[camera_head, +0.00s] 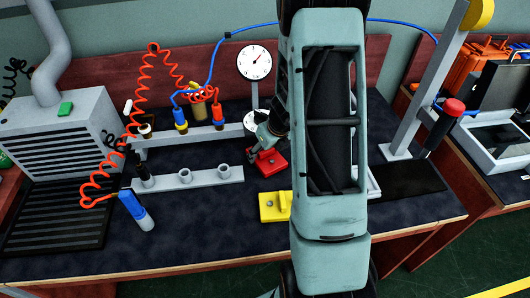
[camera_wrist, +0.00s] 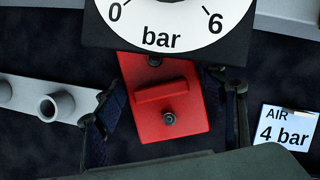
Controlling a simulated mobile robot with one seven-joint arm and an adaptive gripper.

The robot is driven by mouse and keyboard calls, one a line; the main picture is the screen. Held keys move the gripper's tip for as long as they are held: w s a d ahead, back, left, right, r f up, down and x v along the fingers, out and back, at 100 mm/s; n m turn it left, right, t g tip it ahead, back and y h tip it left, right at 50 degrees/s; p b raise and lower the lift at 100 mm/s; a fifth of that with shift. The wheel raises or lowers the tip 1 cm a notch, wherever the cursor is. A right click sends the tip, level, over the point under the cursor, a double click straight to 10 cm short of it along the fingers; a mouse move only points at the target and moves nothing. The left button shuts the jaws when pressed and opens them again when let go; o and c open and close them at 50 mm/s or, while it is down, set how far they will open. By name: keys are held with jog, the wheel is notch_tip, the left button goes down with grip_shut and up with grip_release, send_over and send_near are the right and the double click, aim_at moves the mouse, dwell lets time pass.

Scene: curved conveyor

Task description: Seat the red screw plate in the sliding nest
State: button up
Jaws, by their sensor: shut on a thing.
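The red screw plate (camera_head: 268,163) is at the middle of the dark bench, with my gripper (camera_head: 265,148) over it. In the wrist view the red plate (camera_wrist: 150,122) lies between the two fingers of my gripper (camera_wrist: 168,104), slightly tilted. It has a raised rib across it and a dark screw near its lower end. My gripper is shut on the plate. Whether the plate touches the bench cannot be told. A pale frame (camera_head: 374,184) shows partly behind my arm; whether it is the sliding nest cannot be told.
A yellow block (camera_head: 274,206) lies in front of the red plate. A grey rail with sockets (camera_head: 205,177) is to the left. A pressure gauge (camera_head: 255,62) stands behind; its dial (camera_wrist: 160,18) shows close in the wrist view. A post (camera_head: 432,75) rises at right.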

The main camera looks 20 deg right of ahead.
jog(key=s+d+r, duration=0.1)
jog(key=s+r, duration=0.3)
jog(key=s, duration=0.3)
jog(key=s+d+r, duration=0.1)
jog(key=s+r, duration=0.3)
jog(key=s, duration=0.2)
jog(key=w+a+r+n+g+y, duration=0.4)
jog(key=w+a+n, duration=0.65)
jog(key=n, duration=0.55)
jog(key=s+a+r+n+g+h+p, duration=0.1)
jog(key=a+r+n+g+h+p, duration=0.1)
jog(key=r+n+p, duration=0.3)
jog(key=s+a+r+n+g+h+p, duration=0.2)
jog(key=n+p, duration=0.6)
jog(key=n, duration=0.5)
notch_tip(320, 180, up, 3)
jog(key=shift+s+a+f+n+g+h, duration=0.1)
jog(key=shift+s+a+n+g+h, duration=0.3)
jog(key=shift+a, duration=0.7)
jog(key=shift+f, duration=0.1)
